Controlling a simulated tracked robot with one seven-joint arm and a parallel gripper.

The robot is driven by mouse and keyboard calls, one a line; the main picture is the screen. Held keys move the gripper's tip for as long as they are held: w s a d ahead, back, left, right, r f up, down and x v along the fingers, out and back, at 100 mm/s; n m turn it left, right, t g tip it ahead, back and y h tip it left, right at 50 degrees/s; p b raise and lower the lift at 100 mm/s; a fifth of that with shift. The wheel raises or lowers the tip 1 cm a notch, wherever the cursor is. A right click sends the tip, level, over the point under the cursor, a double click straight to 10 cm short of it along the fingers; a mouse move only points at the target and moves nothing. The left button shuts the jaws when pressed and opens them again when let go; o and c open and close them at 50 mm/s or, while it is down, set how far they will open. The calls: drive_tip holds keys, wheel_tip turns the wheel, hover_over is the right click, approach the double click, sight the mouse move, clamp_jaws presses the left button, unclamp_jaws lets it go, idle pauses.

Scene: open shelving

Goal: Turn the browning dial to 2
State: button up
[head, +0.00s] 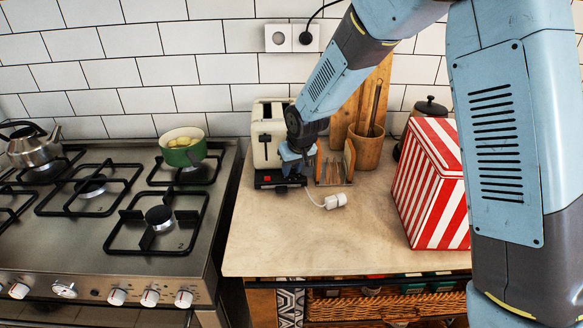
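A cream toaster (268,133) stands at the back left of the counter, against the tiled wall. Its lower front is dark, with a small red patch. The browning dial cannot be made out; my gripper and wrist cover part of the toaster's right side. My gripper (296,176) points down at the toaster's lower front right, touching it or very close to it. Its fingers are small and dark here, and I cannot tell whether they are open or shut, or on the dial.
A small wooden rack (335,166) and a wooden utensil pot (366,147) stand right of the toaster. A white plug (335,201) lies in front. A red-striped tin (430,190) is at the right. The gas stove (120,225) is left. The counter's front middle is clear.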

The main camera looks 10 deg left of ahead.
drive_tip(key=o, duration=0.3)
drive_tip(key=v, duration=1.3)
drive_tip(key=shift+d+r, duration=0.15)
drive_tip(key=shift+r, duration=0.2)
